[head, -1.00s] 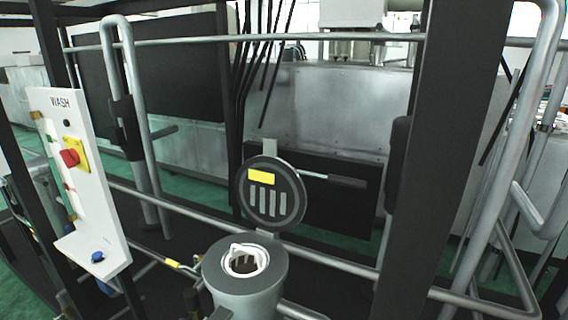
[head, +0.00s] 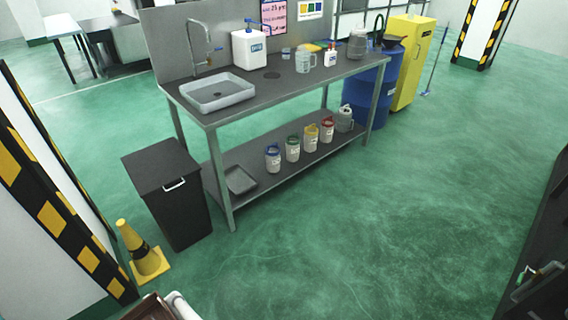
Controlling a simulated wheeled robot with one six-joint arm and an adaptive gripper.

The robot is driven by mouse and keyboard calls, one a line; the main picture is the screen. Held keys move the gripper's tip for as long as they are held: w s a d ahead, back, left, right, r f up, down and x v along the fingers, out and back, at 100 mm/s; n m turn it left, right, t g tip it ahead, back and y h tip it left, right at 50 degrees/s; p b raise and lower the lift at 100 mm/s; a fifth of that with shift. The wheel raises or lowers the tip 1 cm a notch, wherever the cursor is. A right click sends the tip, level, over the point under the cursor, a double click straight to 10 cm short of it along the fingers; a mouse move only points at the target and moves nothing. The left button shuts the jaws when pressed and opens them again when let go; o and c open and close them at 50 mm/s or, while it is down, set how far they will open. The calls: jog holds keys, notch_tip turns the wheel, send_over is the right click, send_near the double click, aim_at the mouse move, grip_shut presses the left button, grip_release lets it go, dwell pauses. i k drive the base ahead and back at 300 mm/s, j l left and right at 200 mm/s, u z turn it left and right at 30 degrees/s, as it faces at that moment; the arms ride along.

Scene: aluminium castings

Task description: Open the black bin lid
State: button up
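The black bin (head: 178,208) stands on the green floor at the left, beside the left end of a steel sink bench. Its flat dark lid (head: 160,164) is shut. A white handle (head: 175,185) shows at the lid's front edge. My gripper is not in view.
The steel bench (head: 283,88) carries a sink (head: 217,92), with several labelled bottles on its lower shelf. A yellow cone (head: 141,250) stands in front of the bin's left side, near a striped pillar (head: 62,205). A blue drum (head: 371,95) and yellow cabinet (head: 407,65) stand beyond. The middle floor is clear.

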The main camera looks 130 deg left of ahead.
aim_at(151, 169)
jog(key=k+j+u, duration=0.15)
jog(key=u, duration=4.6)
